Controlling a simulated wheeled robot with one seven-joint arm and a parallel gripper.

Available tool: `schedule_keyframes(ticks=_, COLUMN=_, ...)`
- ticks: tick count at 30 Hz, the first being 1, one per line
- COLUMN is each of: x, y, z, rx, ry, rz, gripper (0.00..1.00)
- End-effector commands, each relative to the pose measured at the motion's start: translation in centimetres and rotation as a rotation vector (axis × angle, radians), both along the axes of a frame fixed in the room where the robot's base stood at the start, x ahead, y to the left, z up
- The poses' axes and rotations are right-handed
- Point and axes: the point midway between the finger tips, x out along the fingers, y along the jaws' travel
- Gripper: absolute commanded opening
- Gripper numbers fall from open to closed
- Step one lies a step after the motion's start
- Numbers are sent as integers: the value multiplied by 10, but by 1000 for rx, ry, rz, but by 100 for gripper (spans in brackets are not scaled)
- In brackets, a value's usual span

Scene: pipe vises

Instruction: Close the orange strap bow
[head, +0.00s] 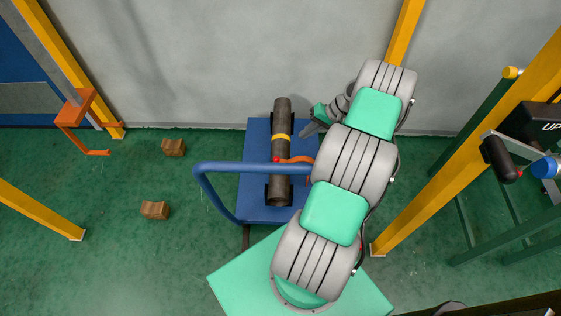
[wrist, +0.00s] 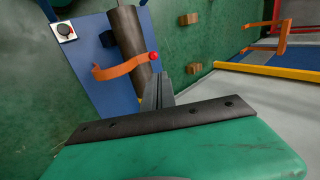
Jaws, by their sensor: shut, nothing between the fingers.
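The orange strap bow (head: 297,159) reaches from the right side of the blue cart over the dark pipe (head: 282,110), with a red knob at its end. In the wrist view the bow (wrist: 122,69) curves across the pipe (wrist: 127,35), its red knob (wrist: 154,56) at the right end. I cannot tell whether the bow touches the pipe. My gripper (head: 308,130) is right of the pipe, just beyond the bow, partly hidden by my arm. In the wrist view its fingers (wrist: 158,90) are together and empty, pointing close to the red knob.
The blue cart (head: 255,205) has a thick blue handle (head: 245,168) crossing in front of the pipe. Two brown blocks (head: 173,147) (head: 155,210) lie on the green floor at left. Yellow posts (head: 440,175) stand on both sides, one bearing an orange bracket (head: 75,112). A grey wall is behind.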

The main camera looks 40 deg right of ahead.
Motion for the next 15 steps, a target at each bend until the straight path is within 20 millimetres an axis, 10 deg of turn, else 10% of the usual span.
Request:
schedule_keyframes(ticks=1, x=0, y=-1, z=-25, rx=0, ry=0, rz=-1, gripper=0)
schedule_keyframes(ticks=15, x=18, y=26, z=-73, rx=2, ry=3, rz=2, gripper=0)
